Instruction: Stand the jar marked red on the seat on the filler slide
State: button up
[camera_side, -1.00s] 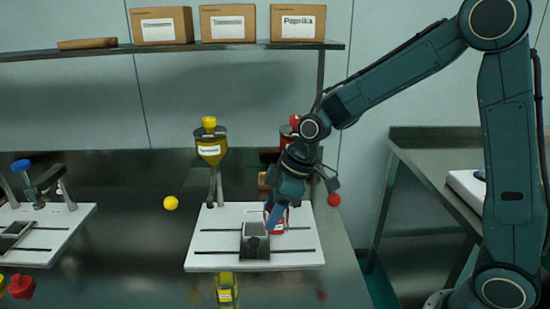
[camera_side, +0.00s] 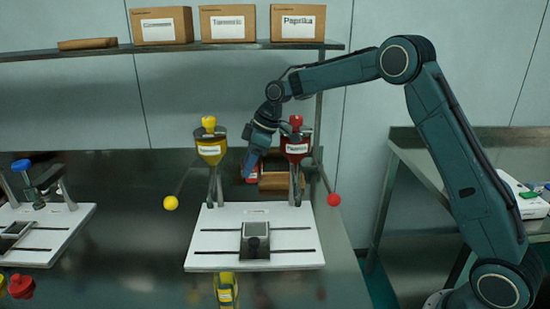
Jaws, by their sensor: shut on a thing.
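My gripper (camera_side: 250,172) is shut on the jar marked red (camera_side: 253,179). The jar is partly hidden by the fingers and is behind the white filler board (camera_side: 222,238), between the two funnels. The seat (camera_side: 256,252) is a grey block with a dark square top, at the front middle of the slide on the board. No jar stands on it. The red funnel (camera_side: 297,150) stands on the right and the yellow funnel (camera_side: 211,150) on the left, both on posts at the back of the board.
A yellow jar (camera_side: 227,292) stands in front of the board. Levers with a yellow ball (camera_side: 170,203) and a red ball (camera_side: 334,200) stick out at the sides. A brown tray (camera_side: 273,181) lies behind the board. Another white station (camera_side: 50,235) is at the left.

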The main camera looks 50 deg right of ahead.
jog(key=shift+w+d, duration=0.8)
jog(key=shift+d, duration=0.05)
send_over(253, 231)
notch_tip(253, 231, down, 16)
jog(key=shift+r, duration=0.15)
jog(key=shift+f, duration=2.15)
jog(key=o, duration=1)
jog(key=shift+f, duration=0.15)
